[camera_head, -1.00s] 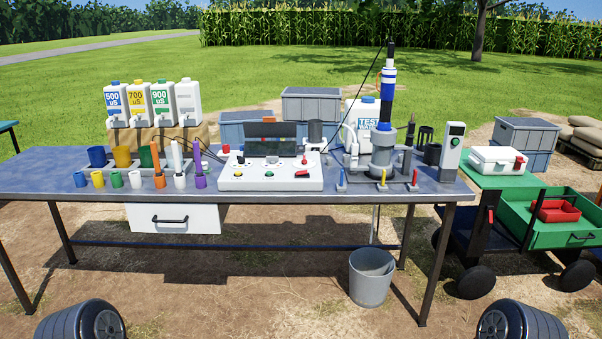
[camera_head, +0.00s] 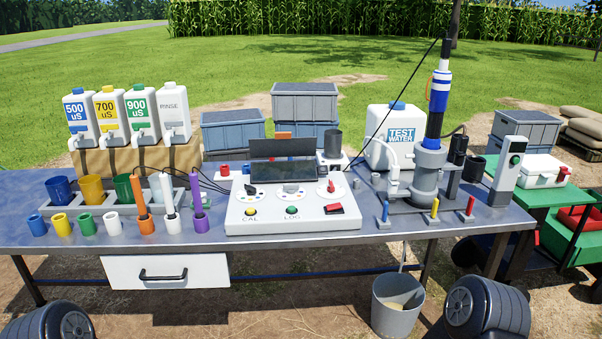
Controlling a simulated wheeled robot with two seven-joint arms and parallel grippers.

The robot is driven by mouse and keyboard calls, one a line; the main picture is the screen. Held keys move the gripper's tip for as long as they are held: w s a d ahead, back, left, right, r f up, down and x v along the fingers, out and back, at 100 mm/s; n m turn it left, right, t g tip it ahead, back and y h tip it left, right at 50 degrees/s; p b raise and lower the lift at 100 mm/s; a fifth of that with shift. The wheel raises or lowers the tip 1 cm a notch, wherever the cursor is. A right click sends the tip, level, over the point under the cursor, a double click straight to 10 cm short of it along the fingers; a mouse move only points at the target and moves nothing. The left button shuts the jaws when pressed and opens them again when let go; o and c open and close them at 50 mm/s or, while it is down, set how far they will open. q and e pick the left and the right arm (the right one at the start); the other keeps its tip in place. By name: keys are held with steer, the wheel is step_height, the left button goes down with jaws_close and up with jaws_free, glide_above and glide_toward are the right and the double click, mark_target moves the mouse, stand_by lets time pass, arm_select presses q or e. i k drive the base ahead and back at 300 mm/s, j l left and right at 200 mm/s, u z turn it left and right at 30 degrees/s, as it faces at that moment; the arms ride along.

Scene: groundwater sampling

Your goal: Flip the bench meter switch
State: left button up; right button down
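The bench meter (camera_head: 262,226) is a white console with a sloped front, at the middle of the table. A red switch on a dark base (camera_head: 334,209) is at the right of its front panel; its exact position is too small to tell. A yellow button (camera_head: 250,211) marked CAL and a green button (camera_head: 292,210) marked LOG are left of the switch. Round dials, one with a red pointer (camera_head: 331,186), are above them, and a dark display (camera_head: 282,148) stands behind. Neither of my grippers is in view.
The metal table (camera_head: 400,240) has colored cups and probes (camera_head: 145,222) left of the meter. A grey stand with a tall blue-and-white column (camera_head: 438,95) is at right, with colored levers in front. Thin black cables run from the meter. A grey bucket (camera_head: 397,322) stands below.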

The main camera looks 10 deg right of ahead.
mark_target(335, 206)
steer(key=i+j, duration=0.75)
steer(key=i, duration=0.25)
